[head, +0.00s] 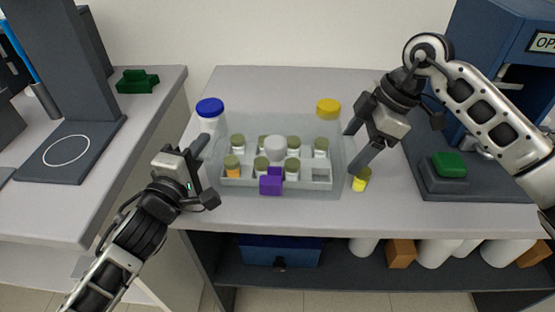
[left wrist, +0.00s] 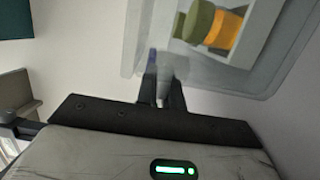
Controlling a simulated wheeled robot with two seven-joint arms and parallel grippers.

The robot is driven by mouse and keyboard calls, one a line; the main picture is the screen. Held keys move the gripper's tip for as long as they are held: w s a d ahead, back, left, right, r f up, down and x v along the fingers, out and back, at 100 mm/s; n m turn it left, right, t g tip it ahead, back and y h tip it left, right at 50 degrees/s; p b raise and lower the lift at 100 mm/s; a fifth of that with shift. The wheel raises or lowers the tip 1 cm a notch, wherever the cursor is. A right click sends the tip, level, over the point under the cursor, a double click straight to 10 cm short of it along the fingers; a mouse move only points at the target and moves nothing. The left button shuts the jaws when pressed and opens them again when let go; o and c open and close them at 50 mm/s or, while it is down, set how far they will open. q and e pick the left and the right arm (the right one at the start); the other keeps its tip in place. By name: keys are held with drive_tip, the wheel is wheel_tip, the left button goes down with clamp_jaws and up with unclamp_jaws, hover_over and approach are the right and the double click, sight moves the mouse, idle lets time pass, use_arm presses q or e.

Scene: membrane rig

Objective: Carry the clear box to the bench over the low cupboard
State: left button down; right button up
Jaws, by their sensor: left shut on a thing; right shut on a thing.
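The clear box (head: 230,187) is over the middle bench in the head view, holding several green-capped vials, one of them orange, and a white round-topped piece. A purple block (head: 270,185) shows at its front wall. My left gripper (head: 207,163) is shut on the box at its left side. My right gripper (head: 354,152) is shut on it at its right side. In the left wrist view, the fingers (left wrist: 161,95) meet at the box wall (left wrist: 270,80), with the orange vial behind it. I cannot tell whether the box touches the bench.
A blue-capped jar (head: 210,111), a yellow-capped jar (head: 328,108) and a small yellow vial (head: 361,180) stand close around the box. A green-topped device (head: 447,168) is right. The left bench (head: 130,175) holds a dark stand (head: 70,150) and green piece (head: 138,82). A shelf (head: 340,275) lies below.

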use_arm(q)
drive_tip(key=shift+r, duration=0.15)
use_arm(e)
drive_tip(key=shift+r, duration=0.2)
